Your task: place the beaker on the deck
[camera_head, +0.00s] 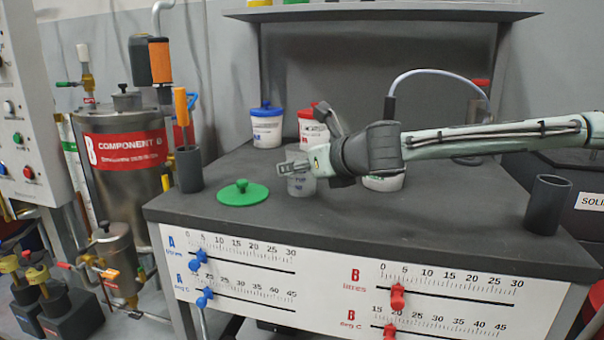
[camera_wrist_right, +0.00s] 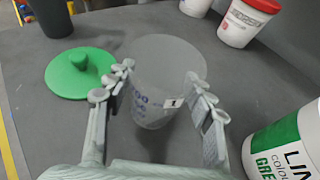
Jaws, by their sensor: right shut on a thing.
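A translucent grey beaker (camera_head: 301,184) is at the middle of the dark grey deck (camera_head: 400,225), right of the green lid. My right gripper (camera_head: 294,166) comes in from the right and is shut on the beaker near its upper part. In the right wrist view the beaker (camera_wrist_right: 155,105) stands upright between the two fingers, with blue print and a small "1" label. Its base is close to the deck; I cannot tell whether it touches. My left gripper is not in view.
A green lid (camera_head: 243,193) lies left of the beaker. Blue-lidded (camera_head: 267,127) and red-lidded (camera_head: 309,127) tubs stand behind. A green-labelled tub (camera_wrist_right: 285,143) is close right of the gripper. Dark cups stand at the deck's left (camera_head: 190,172) and right (camera_head: 547,204).

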